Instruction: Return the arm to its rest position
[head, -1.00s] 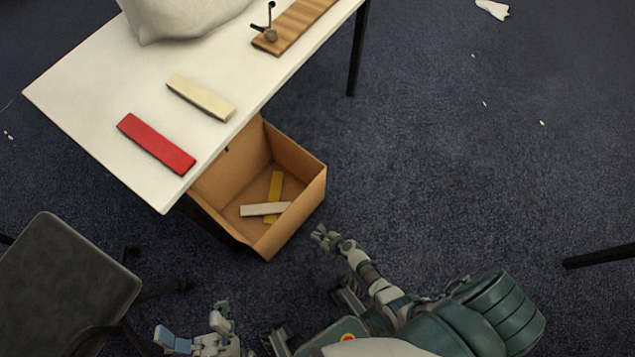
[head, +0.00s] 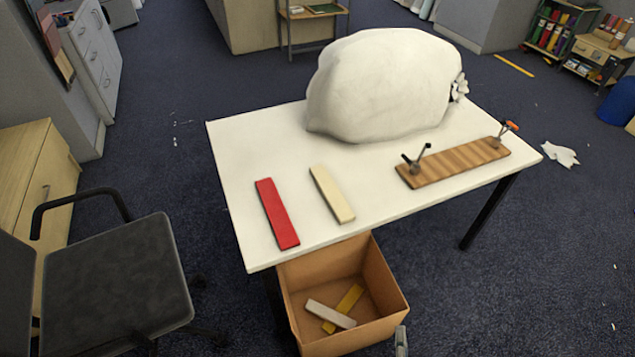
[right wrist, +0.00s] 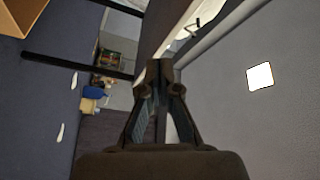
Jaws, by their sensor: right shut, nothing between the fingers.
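My right gripper shows as a small grey piece (head: 401,342) at the bottom edge of the head view, beside the right front of the cardboard box. In the right wrist view its fingers (right wrist: 157,72) come together at the tips, shut and empty. The rest of my right arm is outside the head view. My left gripper is not in view. The cardboard box (head: 390,290) stands on the floor under the table's front edge, with a pale block (head: 328,312) and a yellow block (head: 349,299) inside.
On the white table (head: 240,205) lie a red block (head: 277,213), a cream block (head: 331,194) and a striped wooden board (head: 452,163) with clamps. A large white sack (head: 385,85) sits at the back. An office chair (head: 115,280) stands left. Floor right of the box is clear.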

